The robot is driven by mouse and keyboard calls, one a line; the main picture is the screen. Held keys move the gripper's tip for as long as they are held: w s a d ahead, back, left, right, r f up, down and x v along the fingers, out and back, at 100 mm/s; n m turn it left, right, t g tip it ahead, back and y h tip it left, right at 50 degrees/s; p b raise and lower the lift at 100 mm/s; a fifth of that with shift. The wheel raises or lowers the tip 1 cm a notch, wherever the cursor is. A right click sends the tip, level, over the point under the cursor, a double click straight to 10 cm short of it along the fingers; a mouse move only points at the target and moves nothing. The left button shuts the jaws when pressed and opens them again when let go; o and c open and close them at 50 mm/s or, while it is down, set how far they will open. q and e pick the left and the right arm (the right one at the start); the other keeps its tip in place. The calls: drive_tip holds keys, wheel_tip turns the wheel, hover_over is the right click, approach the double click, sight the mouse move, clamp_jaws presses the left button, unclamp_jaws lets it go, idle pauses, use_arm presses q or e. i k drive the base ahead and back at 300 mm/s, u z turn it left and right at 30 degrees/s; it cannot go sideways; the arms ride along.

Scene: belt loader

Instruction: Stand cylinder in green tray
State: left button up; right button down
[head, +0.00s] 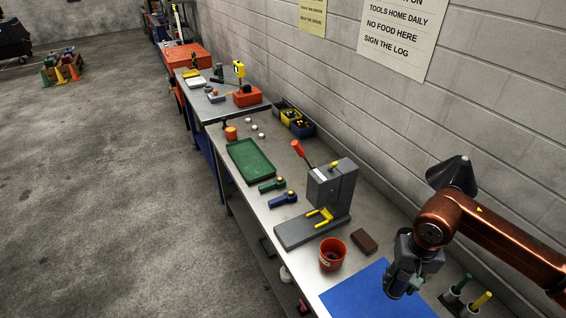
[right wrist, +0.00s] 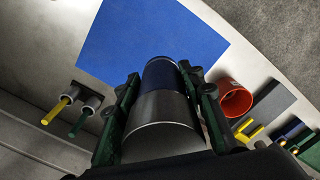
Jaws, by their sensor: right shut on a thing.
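My right gripper (head: 402,282) hangs over the blue mat in the head view, at the near end of the bench. In the right wrist view its two fingers are shut on the cylinder (right wrist: 158,112), which is grey metal with a dark blue far end. The cylinder lies lengthwise between the fingers; in the head view the gripper mostly hides it. The green tray (head: 238,150) lies flat and empty farther along the bench, well away from my right gripper. My left gripper is not in view.
Between gripper and tray stand a red cup (head: 333,264), a brown block (head: 364,241), a grey press (head: 332,188) with a red-tipped lever, and green (head: 271,186) and blue (head: 283,199) handled tools. The blue mat (head: 350,298) is clear. Holders with yellow and green handles (right wrist: 65,105) stand nearby.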

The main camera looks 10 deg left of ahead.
sight(250, 160)
drive_tip(key=k, duration=0.45)
drive_tip(key=u, duration=1)
drive_tip(key=i, duration=3.2)
drive_tip(key=u, duration=0.15)
